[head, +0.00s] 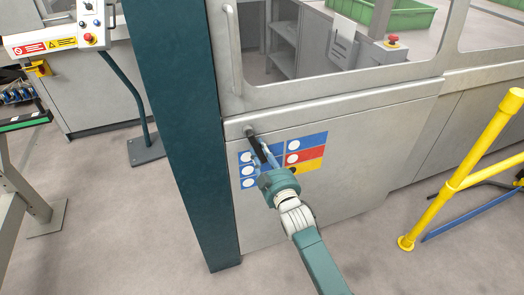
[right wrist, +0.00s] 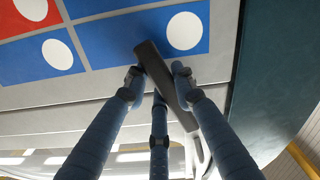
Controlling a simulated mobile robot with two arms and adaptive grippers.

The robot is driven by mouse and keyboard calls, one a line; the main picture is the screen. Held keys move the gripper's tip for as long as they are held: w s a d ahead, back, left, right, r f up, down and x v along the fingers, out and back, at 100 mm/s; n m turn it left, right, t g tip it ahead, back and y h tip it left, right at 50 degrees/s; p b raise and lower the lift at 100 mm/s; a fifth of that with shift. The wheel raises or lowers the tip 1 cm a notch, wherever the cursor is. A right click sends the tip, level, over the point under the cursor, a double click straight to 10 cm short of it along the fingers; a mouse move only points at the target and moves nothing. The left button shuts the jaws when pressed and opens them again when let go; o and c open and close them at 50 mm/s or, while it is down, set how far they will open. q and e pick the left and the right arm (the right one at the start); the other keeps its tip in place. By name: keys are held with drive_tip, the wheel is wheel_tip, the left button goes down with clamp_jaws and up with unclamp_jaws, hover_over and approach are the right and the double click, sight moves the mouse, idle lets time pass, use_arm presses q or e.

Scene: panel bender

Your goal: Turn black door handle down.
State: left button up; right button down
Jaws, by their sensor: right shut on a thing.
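The black door handle (head: 256,147) is on the grey machine door (head: 380,112), below the window. It runs down and slightly right from its round pivot in the head view. My right gripper (head: 266,158) is shut on the handle's lower part and partly hides it. In the right wrist view, the handle (right wrist: 165,82) lies at a slant between the blue fingers of the right gripper (right wrist: 156,82). My left gripper is in neither view.
A colored label panel (head: 306,141) is on the door behind the gripper. A dark teal post (head: 180,130) stands close on the left. A vertical grey pull bar (head: 232,55) is above the handle. A yellow rail (head: 455,185) stands at the right. The floor in front is clear.

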drive_tip(key=shift+s+a+f, duration=0.1)
idle(0.3)
drive_tip(key=c, duration=1.4)
unclamp_jaws()
drive_tip(key=v, duration=1.2)
